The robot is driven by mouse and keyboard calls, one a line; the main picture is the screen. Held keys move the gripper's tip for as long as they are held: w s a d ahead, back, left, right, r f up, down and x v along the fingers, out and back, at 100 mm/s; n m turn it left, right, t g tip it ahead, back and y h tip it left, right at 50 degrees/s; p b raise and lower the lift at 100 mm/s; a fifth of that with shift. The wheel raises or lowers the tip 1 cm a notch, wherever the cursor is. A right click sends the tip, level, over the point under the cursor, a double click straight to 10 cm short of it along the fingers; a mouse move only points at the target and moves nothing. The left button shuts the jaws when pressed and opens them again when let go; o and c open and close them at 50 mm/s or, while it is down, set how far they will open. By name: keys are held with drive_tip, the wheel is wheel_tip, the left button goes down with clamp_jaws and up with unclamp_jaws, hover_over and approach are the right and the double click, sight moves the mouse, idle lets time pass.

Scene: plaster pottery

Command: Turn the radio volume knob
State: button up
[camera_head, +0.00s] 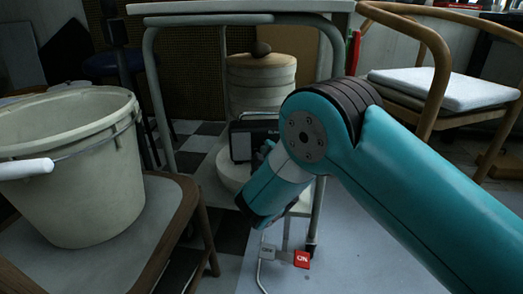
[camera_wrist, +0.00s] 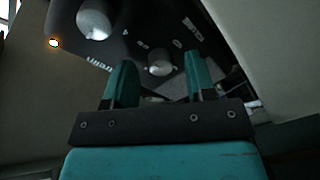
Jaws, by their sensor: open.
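The radio (camera_head: 242,142) is a dark box with a handle, under the table in the head view, partly hidden by my arm. In the wrist view its dark front panel (camera_wrist: 135,22) fills the top. One silver knob (camera_wrist: 93,20) is at the upper left. A second round knob (camera_wrist: 160,62) is lower, near the middle. My gripper (camera_wrist: 160,80) is open with teal fingers apart. The second knob appears between and slightly beyond the fingertips; I cannot tell whether they touch it. My arm mostly hides the gripper in the head view.
A table (camera_head: 240,8) with metal legs stands over the radio. Round stacked plaster moulds (camera_head: 262,85) are behind it. A bucket (camera_head: 70,165) sits on a stool (camera_head: 95,262) at left. A chair (camera_head: 432,50) stands at right. A red ON sign (camera_head: 302,259) is low in front.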

drive_tip(key=shift+a, duration=0.1)
drive_tip(key=c, duration=0.9)
drive_tip(key=shift+c, duration=0.2)
drive_tip(key=shift+r+n+p, duration=0.15)
drive_tip(key=shift+n+p, duration=0.25)
drive_tip(key=shift+p, duration=0.25)
drive_tip(key=n+p, duration=0.2)
drive_tip(key=p, duration=0.2)
drive_tip(key=shift+r+n, duration=0.15)
drive_tip(key=shift+n, duration=0.25)
drive_tip(key=n+p, duration=0.4)
drive_tip(key=p, duration=0.1)
drive_tip(key=shift+g, duration=0.4)
drive_tip(key=n+h+p, duration=0.1)
drive_tip(key=n+p, duration=0.2)
drive_tip(key=n, duration=0.2)
drive_tip(key=shift+f+p, duration=0.2)
drive_tip(key=shift+p, duration=0.15)
drive_tip(key=n+p, duration=0.1)
drive_tip(key=n, duration=0.3)
drive_tip(key=shift+f+n+h, duration=0.15)
drive_tip(key=shift+n+h, duration=0.15)
drive_tip(key=shift+n, duration=0.1)
